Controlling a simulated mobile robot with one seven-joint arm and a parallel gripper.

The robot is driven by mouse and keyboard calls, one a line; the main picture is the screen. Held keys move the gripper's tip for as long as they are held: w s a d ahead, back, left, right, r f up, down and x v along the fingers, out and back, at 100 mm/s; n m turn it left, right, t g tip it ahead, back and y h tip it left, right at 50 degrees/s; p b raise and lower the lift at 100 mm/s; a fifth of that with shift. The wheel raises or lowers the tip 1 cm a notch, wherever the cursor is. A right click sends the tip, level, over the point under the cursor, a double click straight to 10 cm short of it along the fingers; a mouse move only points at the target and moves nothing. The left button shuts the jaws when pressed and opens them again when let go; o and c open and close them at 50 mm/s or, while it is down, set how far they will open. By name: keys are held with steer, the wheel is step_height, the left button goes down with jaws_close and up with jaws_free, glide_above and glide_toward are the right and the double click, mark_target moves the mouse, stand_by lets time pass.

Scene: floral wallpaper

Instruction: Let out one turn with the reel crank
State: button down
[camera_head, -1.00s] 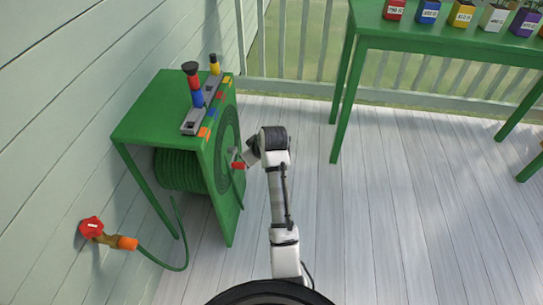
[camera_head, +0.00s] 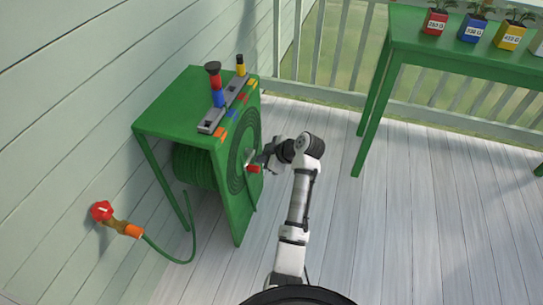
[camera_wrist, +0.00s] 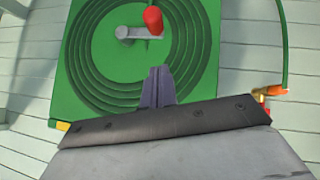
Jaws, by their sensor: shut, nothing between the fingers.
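The green hose reel cabinet (camera_head: 172,92) stands against the wall at left, its round side panel facing my arm. The crank has a red handle (camera_head: 254,169) on a grey arm (camera_wrist: 132,33) at the reel's middle. In the wrist view the red handle (camera_wrist: 153,20) sits to the right of the crank's hub. My gripper (camera_head: 266,160) is close beside the crank. In the wrist view its fingers (camera_wrist: 158,72) are shut and empty, below the handle in the picture with a gap between. The green hose (camera_head: 190,165) is coiled inside the cabinet.
A grey strip with coloured pieces (camera_head: 222,105) lies on the cabinet top. A red tap (camera_head: 102,211) with an orange hose connector (camera_head: 134,231) is on the wall. A green table (camera_head: 430,50) with potted plants stands at back right. The deck floor (camera_head: 400,210) is clear.

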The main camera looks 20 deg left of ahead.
mark_target(252, 166)
steer(key=f, duration=0.1)
steer(key=w+a+f, duration=0.1)
steer(key=f, duration=0.1)
steer(key=a+f, duration=0.1)
steer(key=f, duration=0.1)
steer(key=shift+w+a, duration=0.15)
steer(key=shift+w, duration=0.1)
steer(key=shift+w+f, duration=0.2)
steer(key=shift+f, duration=0.4)
steer(key=shift+f, duration=0.1)
